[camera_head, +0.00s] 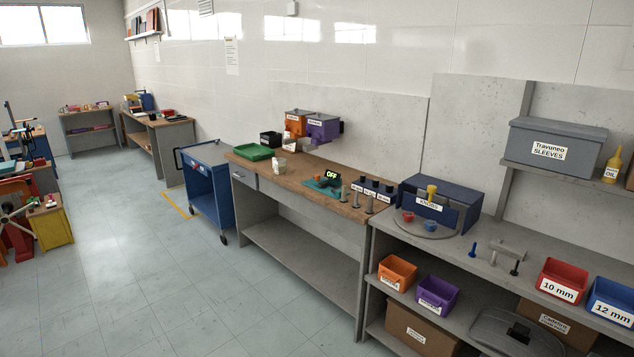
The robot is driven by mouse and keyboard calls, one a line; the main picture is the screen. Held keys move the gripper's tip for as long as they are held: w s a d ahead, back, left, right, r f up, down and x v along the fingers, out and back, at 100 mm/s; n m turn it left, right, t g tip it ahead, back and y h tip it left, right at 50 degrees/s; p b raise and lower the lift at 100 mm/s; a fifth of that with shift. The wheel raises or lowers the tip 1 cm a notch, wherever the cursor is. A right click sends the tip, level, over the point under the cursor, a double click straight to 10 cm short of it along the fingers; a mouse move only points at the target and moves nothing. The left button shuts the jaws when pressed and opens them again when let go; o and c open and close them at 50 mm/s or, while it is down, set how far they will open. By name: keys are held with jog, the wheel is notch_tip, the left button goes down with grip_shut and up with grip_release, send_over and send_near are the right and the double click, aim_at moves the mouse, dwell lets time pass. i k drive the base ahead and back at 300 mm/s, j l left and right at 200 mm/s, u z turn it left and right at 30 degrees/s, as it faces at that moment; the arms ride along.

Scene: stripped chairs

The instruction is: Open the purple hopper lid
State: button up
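The purple hopper (322,130) is fixed at the wall above the back of the wooden-topped workbench (318,174). It has a pale label on its front, too small to read. My gripper is not in view.
A blue cart (207,185) stands left of the bench. The floor (180,300) in front is clear. Shelving with bins stands right.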

aim_at(319, 116)
jog(key=i+j+u, duration=0.3)
jog(key=i, duration=0.25)
jog(key=i+j+u, duration=0.3)
jog(key=i, duration=0.25)
jog(key=i+u, duration=0.35)
jog(key=i, duration=0.2)
jog(key=i+z, duration=0.2)
jog(key=i, duration=0.3)
jog(key=i+j+z, duration=0.2)
jog(key=i, duration=0.35)
jog(key=i+j+z, duration=0.25)
jog(key=i, duration=0.25)
jog(key=i+j+z, duration=0.2)
jog(key=i, duration=0.25)
